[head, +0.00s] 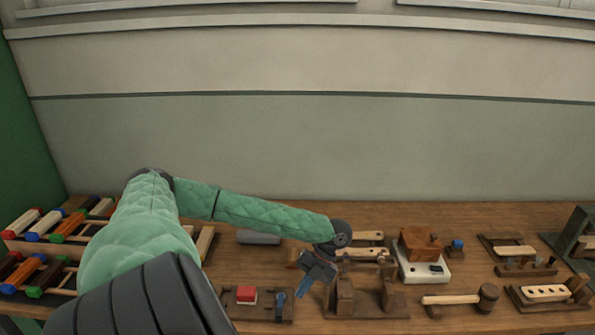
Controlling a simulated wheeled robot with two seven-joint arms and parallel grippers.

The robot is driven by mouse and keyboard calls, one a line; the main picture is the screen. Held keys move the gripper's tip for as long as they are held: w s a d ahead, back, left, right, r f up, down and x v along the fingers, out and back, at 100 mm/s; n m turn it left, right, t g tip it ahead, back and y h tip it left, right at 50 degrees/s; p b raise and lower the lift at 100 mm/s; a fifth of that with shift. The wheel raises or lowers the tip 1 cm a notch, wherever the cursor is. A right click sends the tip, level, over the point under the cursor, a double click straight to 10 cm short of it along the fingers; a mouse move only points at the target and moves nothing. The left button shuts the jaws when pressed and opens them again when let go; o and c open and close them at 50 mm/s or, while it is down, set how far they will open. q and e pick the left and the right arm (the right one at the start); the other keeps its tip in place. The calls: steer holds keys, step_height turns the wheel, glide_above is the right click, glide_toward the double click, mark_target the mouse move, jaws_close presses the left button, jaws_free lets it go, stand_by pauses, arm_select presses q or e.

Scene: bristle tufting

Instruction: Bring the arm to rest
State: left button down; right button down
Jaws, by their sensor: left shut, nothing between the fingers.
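My left arm comes in from the left in a green padded sleeve and reaches over the middle of the wooden bench (455,213). My left gripper (303,290) points down at the arm's dark wrist, above the bench near a wooden fixture. It is shut, and I see nothing held in it. My right gripper is not in the head view.
Left, racks hold several coloured-end blocks (40,225). Right are a white-based device (424,272), a mallet (487,297) and a holed wooden bar (546,293). A wall (330,150) stands behind.

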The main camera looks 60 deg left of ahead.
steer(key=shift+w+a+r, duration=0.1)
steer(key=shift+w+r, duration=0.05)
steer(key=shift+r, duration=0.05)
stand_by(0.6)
